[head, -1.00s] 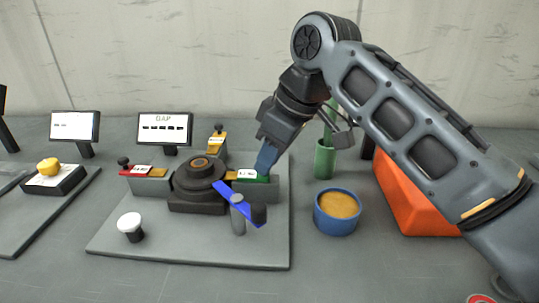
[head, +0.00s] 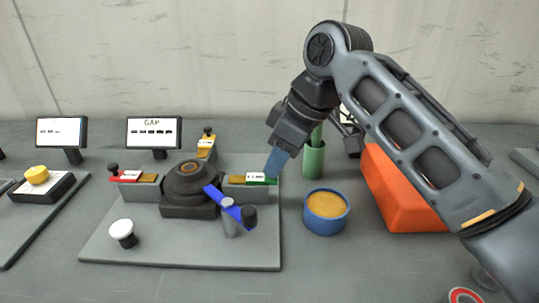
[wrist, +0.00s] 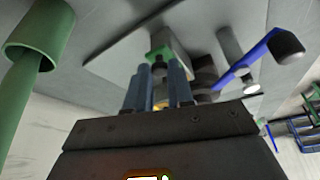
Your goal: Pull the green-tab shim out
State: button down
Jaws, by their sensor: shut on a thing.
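The green-tab shim (head: 257,178) is a flat strip with a white label. It lies along the grey block (head: 246,192) on the right side of the dark screw jack (head: 191,183), with its green end toward my gripper. My gripper (head: 272,175) is shut on the green tab, which also shows between the blue fingers in the wrist view (wrist: 158,54). The shim's inner end lies near the jack; whether it is still under the jack I cannot tell. A red-tab shim (head: 128,177) is on the left and a yellow-tab shim (head: 207,142) at the back.
A blue crank bar (head: 222,203) sticks out in front of the jack. A white-topped knob (head: 122,230) stands on the grey base plate (head: 180,255). A blue bowl (head: 325,221), green cup (head: 313,160) and orange block (head: 400,195) stand right. A GAP display (head: 154,132) is behind.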

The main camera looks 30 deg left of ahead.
jog(key=shift+w+d, duration=0.15)
jog(key=c, duration=1)
grip_release()
jog(key=shift+v, duration=3.9)
